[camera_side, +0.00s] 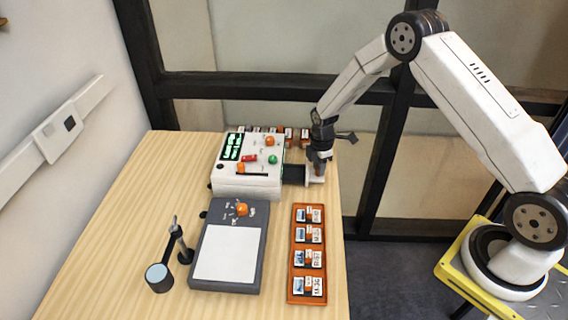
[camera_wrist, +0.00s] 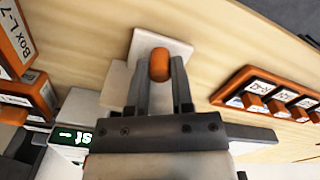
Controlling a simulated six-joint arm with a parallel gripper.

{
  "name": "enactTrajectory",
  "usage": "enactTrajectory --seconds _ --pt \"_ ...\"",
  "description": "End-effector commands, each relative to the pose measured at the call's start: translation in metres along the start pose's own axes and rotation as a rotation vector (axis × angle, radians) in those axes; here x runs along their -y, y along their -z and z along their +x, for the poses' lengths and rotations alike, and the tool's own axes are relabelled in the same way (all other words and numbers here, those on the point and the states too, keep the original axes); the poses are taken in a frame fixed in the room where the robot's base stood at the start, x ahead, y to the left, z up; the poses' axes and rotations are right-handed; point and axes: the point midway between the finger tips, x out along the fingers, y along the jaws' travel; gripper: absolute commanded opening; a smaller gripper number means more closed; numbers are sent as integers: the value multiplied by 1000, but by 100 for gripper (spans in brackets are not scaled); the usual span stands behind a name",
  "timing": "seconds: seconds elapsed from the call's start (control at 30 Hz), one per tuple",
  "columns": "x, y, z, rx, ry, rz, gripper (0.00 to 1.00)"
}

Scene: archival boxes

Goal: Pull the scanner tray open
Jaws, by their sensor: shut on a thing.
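The scanner (camera_side: 245,185) is a white box with a green-lit display, knobs and buttons, at the back middle of the table. Its tray front (camera_side: 314,181) is a pale plate standing out from the scanner's right side. A dark tray part (camera_side: 293,174) shows between the plate and the scanner body. In the wrist view the pale plate (camera_wrist: 140,45) carries an orange handle (camera_wrist: 160,66). My gripper (camera_side: 318,170) is at the plate. Its two fingers (camera_wrist: 160,75) stand on both sides of the handle, shut on it. In the side view my gripper hides the handle.
An orange rack (camera_side: 293,289) of labelled boxes lies along the table's right edge, in front of the tray. A grey device with a white pad (camera_side: 230,253) lies left of it. A magnifier (camera_side: 158,277) stands front left. Small orange boxes (camera_side: 304,138) stand behind the scanner.

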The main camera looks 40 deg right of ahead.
Motion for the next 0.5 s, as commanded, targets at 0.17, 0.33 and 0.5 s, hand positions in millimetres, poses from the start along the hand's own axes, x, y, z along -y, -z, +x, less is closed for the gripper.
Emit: enactTrajectory --seconds 0.17,0.33,0.5 --pt "8 -19 0 0 -5 1 0" --pt "9 -20 0 0 -6 0 0" --pt "9 -20 0 0 -5 0 0"
